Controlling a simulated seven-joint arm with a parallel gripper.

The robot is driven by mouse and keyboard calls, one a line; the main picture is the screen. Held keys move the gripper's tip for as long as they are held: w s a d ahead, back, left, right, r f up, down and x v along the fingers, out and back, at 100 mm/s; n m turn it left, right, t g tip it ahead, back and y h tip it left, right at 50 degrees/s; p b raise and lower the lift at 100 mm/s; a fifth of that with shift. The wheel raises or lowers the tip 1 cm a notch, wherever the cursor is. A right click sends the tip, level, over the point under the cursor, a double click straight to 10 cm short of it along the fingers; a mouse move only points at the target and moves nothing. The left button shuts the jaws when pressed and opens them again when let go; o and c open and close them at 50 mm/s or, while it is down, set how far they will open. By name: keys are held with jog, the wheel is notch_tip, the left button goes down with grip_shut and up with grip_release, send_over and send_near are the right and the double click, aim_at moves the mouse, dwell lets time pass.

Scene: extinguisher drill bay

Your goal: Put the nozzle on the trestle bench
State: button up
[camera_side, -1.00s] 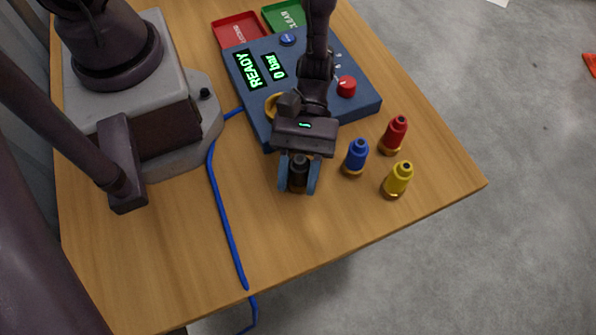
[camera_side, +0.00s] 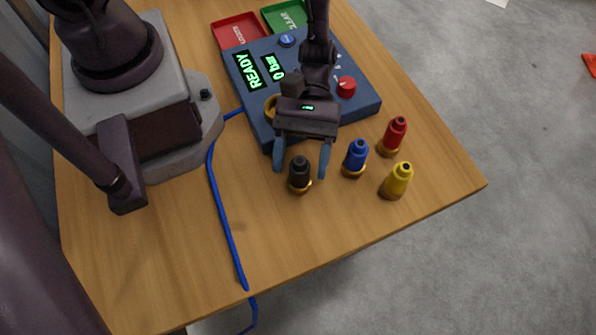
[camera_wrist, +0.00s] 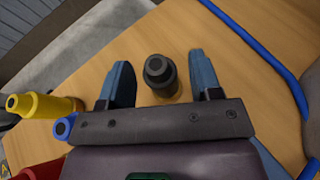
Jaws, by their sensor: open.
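A black nozzle (camera_side: 299,174) with a brass-coloured base ring stands upright on the wooden bench top (camera_side: 370,228), in front of the blue panel. It also shows from above in the wrist view (camera_wrist: 160,77). My gripper (camera_side: 300,173) is open, with its blue fingers spread to either side of the nozzle. In the wrist view the fingers (camera_wrist: 161,66) show clear gaps on both sides of it. The fingers do not touch the nozzle.
A blue nozzle (camera_side: 356,157), a yellow nozzle (camera_side: 398,179) and a red nozzle (camera_side: 394,134) stand close on the right. The blue panel (camera_side: 362,112) lies behind. A blue hose (camera_side: 222,207) runs down the left. The bench's front is clear.

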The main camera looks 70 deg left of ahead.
jog(key=v, duration=0.9)
jog(key=shift+a, duration=0.15)
jog(key=shift+w+r, duration=0.1)
jog(key=shift+r, duration=0.15)
jog(key=s+a+r+m+t+y, duration=0.1)
jog(key=a+r+m+t+y, duration=0.2)
jog(key=r, duration=0.6)
jog(key=s+a+r+m+t+y, duration=0.2)
jog(key=a+r+m+t+y, duration=0.2)
jog(key=r, duration=0.4)
jog(key=s+a+r+m+t+y, duration=0.1)
jog(key=a+r+m+t+y, duration=0.3)
jog(key=r, duration=0.5)
jog(key=a+t, duration=0.2)
jog(key=shift+s+a+r, duration=0.3)
jog(key=shift+s, duration=0.1)
